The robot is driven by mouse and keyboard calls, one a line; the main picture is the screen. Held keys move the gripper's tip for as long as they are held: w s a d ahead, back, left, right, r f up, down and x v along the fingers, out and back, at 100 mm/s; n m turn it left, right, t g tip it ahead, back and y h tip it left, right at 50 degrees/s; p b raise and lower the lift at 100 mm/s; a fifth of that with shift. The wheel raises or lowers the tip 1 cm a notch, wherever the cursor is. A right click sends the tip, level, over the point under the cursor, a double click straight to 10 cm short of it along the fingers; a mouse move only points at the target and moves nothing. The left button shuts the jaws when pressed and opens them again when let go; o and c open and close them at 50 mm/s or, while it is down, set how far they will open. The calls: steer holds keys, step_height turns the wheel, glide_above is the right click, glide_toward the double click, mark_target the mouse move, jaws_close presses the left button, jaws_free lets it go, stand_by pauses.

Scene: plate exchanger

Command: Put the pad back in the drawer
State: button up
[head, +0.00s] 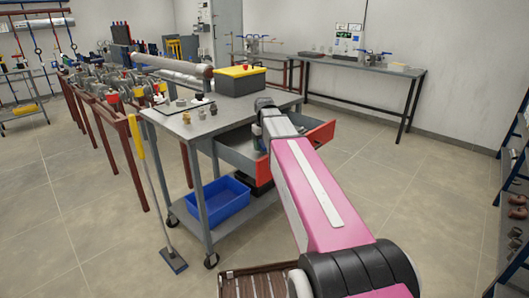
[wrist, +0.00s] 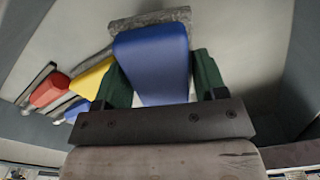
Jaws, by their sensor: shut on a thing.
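In the wrist view my gripper (wrist: 161,78) is shut, its two green fingers on either side of the pad (wrist: 152,48). The pad has a blue block-like body and a rough grey strip at its far end. The drawer (head: 233,152) hangs open from the grey cart, with a red front. Its pale floor (wrist: 255,60) lies beneath the pad in the wrist view; I cannot tell whether the pad touches it. In the head view my arm hides the pad and most of my gripper at the drawer.
A red piece (wrist: 50,90), a yellow piece (wrist: 92,77) and another blue piece lie left of the pad in the drawer. A black and yellow toolbox (head: 240,80) and small fittings stand on the cart top. A blue bin (head: 217,203) sits on the lower shelf.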

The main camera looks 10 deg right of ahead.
steer(key=shift+f, duration=1.85)
steer(key=shift+f, duration=0.2)
steer(key=o, duration=0.7)
steer(key=shift+r, duration=0.15)
step_height(320, 180, up, 12)
steer(key=shift+r, duration=0.1)
